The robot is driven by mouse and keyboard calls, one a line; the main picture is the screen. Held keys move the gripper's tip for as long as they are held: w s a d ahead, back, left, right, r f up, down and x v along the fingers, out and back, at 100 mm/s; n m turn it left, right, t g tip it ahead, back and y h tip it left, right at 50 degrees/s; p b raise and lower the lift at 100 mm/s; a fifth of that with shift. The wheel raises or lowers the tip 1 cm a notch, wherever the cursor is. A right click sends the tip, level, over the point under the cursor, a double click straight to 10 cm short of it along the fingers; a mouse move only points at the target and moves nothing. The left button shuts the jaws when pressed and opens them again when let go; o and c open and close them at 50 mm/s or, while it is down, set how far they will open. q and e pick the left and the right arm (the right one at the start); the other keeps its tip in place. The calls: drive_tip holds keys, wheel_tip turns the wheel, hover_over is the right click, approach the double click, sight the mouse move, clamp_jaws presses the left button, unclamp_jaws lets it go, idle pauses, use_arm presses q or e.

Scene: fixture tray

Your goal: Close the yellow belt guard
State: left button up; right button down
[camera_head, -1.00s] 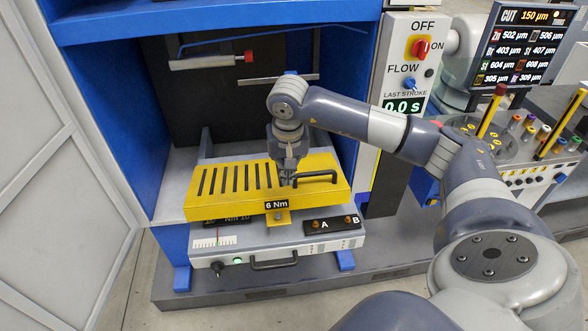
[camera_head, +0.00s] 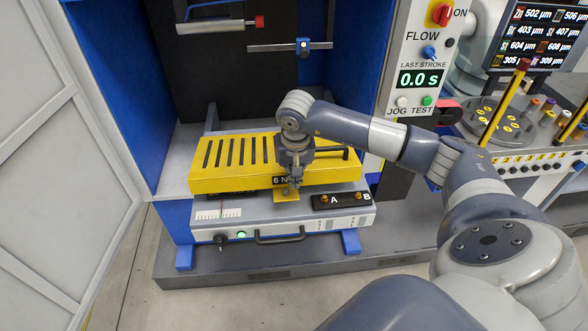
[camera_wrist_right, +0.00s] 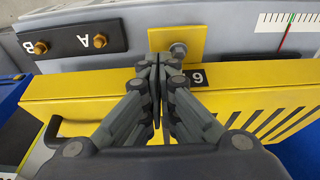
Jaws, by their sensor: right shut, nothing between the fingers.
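The yellow belt guard (camera_head: 232,165) is a slotted yellow cover lying low over the grey fixture tray, with a dark bar handle on its right part. Its front edge carries a 6 Nm label, partly hidden by my gripper. A yellow tab with a bolt (camera_wrist_right: 177,48) is at the guard's front edge in the right wrist view. My right gripper (camera_head: 291,189) is shut and empty, fingers down at the guard's front edge by the tab. In the wrist view its fingertips (camera_wrist_right: 155,62) are just beside the tab; I cannot tell whether they touch. My left gripper is not in view.
A black plate marked A and B (camera_head: 340,200) is right of the tab. The tray front has a drawer handle (camera_head: 280,236), a black knob and a green light. A control panel (camera_head: 418,80) stands at the right, and a white door (camera_head: 60,150) at the left.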

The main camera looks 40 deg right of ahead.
sight(295, 194)
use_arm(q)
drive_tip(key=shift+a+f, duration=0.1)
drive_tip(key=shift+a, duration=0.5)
use_arm(e)
drive_tip(key=shift+f, duration=0.2)
drive_tip(key=f+b, duration=0.7)
drive_tip(key=shift+s+a+f, duration=0.15)
drive_tip(key=shift+s, duration=0.05)
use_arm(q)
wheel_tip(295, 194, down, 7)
